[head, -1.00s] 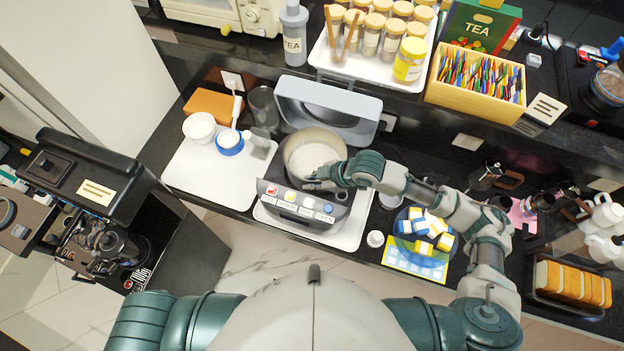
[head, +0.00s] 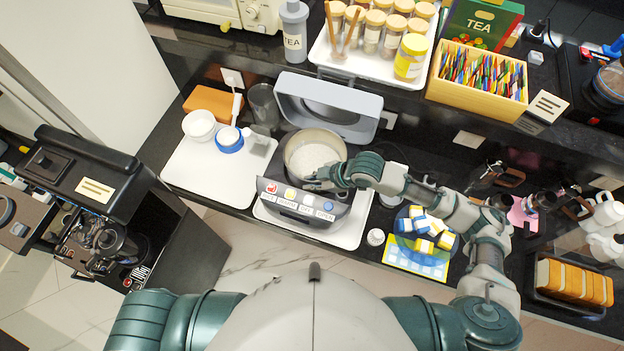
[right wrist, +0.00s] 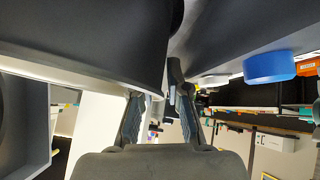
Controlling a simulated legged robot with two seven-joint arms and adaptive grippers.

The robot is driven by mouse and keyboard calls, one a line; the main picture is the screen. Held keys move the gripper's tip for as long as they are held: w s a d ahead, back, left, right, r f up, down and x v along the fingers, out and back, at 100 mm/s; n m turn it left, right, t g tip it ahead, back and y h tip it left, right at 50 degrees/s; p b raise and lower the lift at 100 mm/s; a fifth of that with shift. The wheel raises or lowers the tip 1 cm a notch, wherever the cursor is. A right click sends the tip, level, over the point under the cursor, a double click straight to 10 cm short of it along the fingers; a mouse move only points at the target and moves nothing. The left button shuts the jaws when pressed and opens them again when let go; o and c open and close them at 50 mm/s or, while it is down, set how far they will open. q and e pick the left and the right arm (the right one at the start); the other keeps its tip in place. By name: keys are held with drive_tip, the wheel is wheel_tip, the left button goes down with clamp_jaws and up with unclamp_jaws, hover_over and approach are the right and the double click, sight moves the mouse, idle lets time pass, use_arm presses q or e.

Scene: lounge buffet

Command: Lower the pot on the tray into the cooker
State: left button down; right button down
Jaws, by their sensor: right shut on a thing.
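The round pot (head: 335,141) holds white grains and sits at the opening of the grey cooker (head: 335,208). I cannot tell how deep it is in the cooker. The cooker's lid (head: 365,104) stands open behind it, and a row of labelled buttons runs along its front. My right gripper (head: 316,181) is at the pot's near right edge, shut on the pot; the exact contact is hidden. In the right wrist view its fingers (right wrist: 157,112) point toward dark surfaces that fill the upper part. My left gripper is out of view.
The cooker stands on a white tray (head: 352,238). Left of it, another white tray (head: 190,178) bears a white bowl (head: 199,125) and a blue-rimmed bowl (head: 230,147). A plate of blue, yellow and white blocks (head: 424,234) lies to the right. A shelf with jars (head: 372,38) is behind.

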drive_tip(key=shift+f+b, duration=0.8)
drive_tip(key=shift+f, duration=1.35)
drive_tip(key=c, duration=1.1)
unclamp_jaws()
drive_tip(key=shift+f, duration=0.1)
drive_tip(key=shift+s, duration=0.1)
